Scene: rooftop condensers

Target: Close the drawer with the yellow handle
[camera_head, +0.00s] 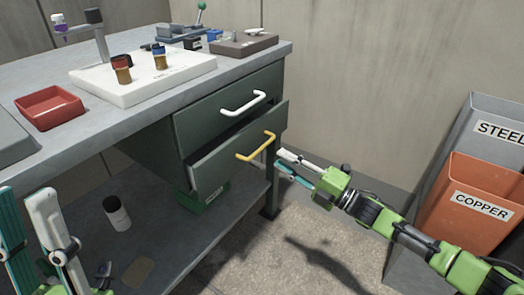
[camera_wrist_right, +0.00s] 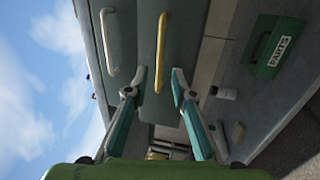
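The lower drawer (camera_head: 215,169) of the grey-green bench cabinet is partly pulled out, with a dark gap above its front. Its yellow handle (camera_head: 256,148) faces the room. My right gripper (camera_head: 280,161) is open and empty, its fingertips close to the handle's right end in the head view. In the right wrist view the yellow handle (camera_wrist_right: 162,52) appears between and beyond the two spread fingers (camera_wrist_right: 160,72). I cannot tell whether they touch the drawer. My left gripper (camera_head: 24,192) is at the lower left, fingers apart and empty, away from the drawer.
The upper drawer with a white handle (camera_head: 244,103) is shut. An orange copper bin (camera_head: 470,190) and a grey steel bin (camera_head: 490,112) stand right. Floor before the bench is free.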

